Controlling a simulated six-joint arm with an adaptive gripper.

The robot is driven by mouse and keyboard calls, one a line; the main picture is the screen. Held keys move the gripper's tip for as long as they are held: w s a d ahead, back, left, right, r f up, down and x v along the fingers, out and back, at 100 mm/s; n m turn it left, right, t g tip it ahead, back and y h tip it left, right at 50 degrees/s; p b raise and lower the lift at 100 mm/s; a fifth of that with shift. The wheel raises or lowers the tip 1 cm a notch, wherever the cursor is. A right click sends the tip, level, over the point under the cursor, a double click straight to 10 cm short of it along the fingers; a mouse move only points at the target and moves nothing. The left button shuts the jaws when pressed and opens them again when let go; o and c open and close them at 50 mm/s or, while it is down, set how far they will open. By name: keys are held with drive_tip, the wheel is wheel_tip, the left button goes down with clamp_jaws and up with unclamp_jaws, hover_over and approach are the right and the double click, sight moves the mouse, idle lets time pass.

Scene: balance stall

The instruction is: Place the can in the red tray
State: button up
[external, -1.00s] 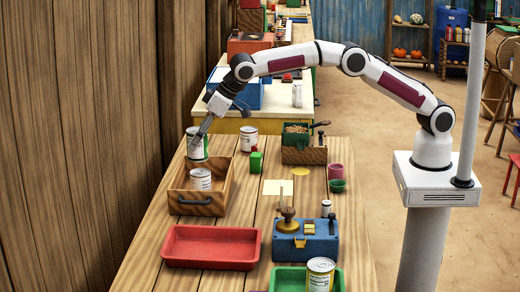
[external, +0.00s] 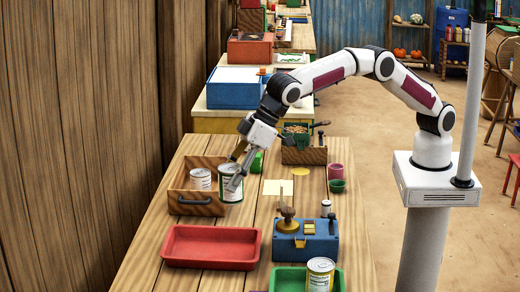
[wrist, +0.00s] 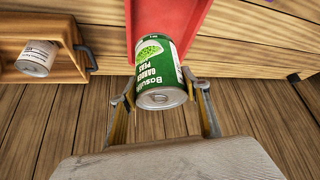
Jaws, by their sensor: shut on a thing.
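My gripper (external: 236,170) is shut on a can with a green and white garden peas label (external: 231,187). In the wrist view the can (wrist: 160,75) is between the two fingers (wrist: 160,98), with its metal end towards the camera. In the external view the can is at the right side of the wooden box, seemingly above the table. The red tray (external: 211,262) lies on the table in front of the box, empty. In the wrist view, part of the red tray (wrist: 190,18) shows beyond the can.
The wooden box (external: 195,208) holds another can (external: 200,179). A blue box (external: 318,246) with a brass-coloured knob stands right of the red tray. A green tray (external: 286,280) with a can (external: 320,273) is at the front. Bare planks lie left of the red tray.

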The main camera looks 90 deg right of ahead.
sight(234, 195)
drive_tip(key=f, duration=0.2)
drive_tip(key=a+f, duration=0.1)
drive_tip(key=f, duration=0.1)
drive_tip(key=shift+s, duration=0.4)
drive_tip(key=shift+f, duration=0.45)
drive_tip(key=shift+f, duration=0.15)
drive_tip(key=shift+f, duration=2.35)
drive_tip(key=shift+f, duration=0.15)
drive_tip(key=shift+f, duration=2.35)
drive_tip(key=shift+f, duration=0.15)
drive_tip(key=o, duration=1.4)
drive_tip(key=shift+o, duration=0.2)
